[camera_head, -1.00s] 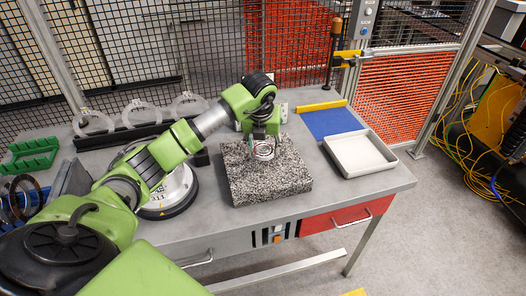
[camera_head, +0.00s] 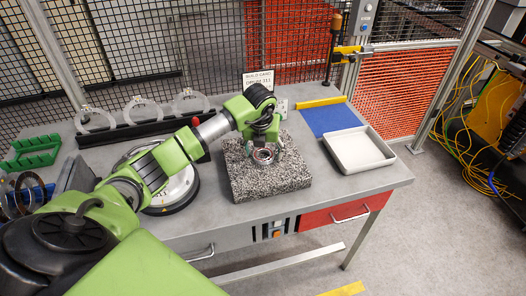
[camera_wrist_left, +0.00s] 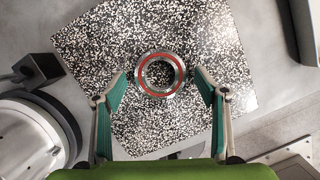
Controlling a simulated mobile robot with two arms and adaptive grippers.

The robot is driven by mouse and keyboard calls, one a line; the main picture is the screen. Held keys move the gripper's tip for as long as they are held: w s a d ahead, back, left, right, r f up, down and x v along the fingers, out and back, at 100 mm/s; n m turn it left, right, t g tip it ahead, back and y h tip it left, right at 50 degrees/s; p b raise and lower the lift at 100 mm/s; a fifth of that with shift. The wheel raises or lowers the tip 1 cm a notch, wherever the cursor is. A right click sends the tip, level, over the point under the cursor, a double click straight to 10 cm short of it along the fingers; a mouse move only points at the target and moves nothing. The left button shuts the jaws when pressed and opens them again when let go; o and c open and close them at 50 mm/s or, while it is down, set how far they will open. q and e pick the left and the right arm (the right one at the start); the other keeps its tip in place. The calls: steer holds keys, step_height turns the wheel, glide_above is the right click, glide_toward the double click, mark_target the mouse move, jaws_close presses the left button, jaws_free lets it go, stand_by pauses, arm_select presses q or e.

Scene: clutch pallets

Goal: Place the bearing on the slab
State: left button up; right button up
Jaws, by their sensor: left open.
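The bearing (camera_head: 263,156) is a metal ring with a red band. It lies flat on the speckled granite slab (camera_head: 262,185), and it also shows in the left wrist view (camera_wrist_left: 159,59) with the slab (camera_wrist_left: 95,55) around it. My left gripper (camera_head: 264,150) is just above the slab at the bearing. In the left wrist view its green fingers (camera_wrist_left: 160,84) are spread, one on each side of the bearing with visible gaps, so it is open and empty. My right gripper is in neither view.
A round metal housing (camera_head: 172,188) stands left of the slab. A white tray (camera_head: 343,165) and a blue mat (camera_head: 331,120) with a yellow bar are on the right. Clear rings (camera_head: 142,112) stand in a black rack at the back, near a green rack (camera_head: 36,149).

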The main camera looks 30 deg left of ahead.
arm_select(q)
steer(key=shift+r, duration=0.5)
steer(key=b+v, duration=0.3)
steer(key=v, duration=0.8)
steer(key=shift+s, duration=0.2)
steer(key=shift+d+r, duration=0.1)
